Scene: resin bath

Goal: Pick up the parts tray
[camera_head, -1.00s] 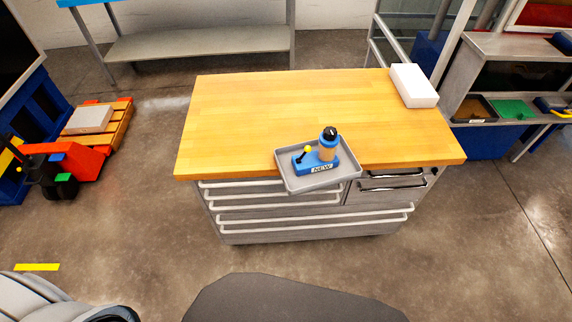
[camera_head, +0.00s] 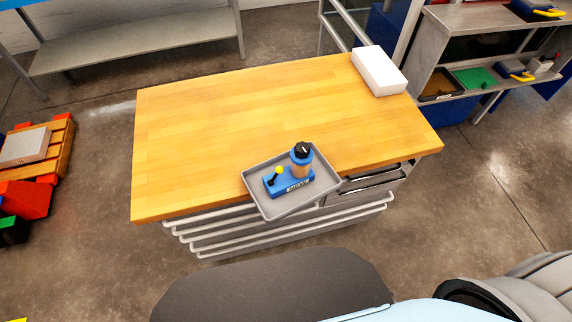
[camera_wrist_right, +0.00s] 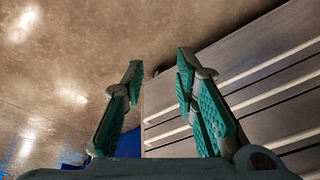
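The parts tray (camera_head: 262,171) is a shallow grey tray at the front edge of the wooden-topped workbench, with its front part jutting past the edge. A blue part with a label and a yellow-tipped stick (camera_head: 288,187) and a tan bottle with a blue collar and black cap (camera_head: 301,163) are in it. My right gripper (camera_wrist_right: 158,72) shows in the right wrist view with its two green-padded fingers apart and nothing between them. It faces the drawer front and floor, away from the tray. My left gripper is not in view.
The wooden workbench top (camera_head: 230,120) is mostly clear. A white box (camera_head: 379,71) lies at its back right corner. A grey shelf (camera_head: 140,40) stands behind, and a rack with bins (camera_head: 470,78) stands at the right.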

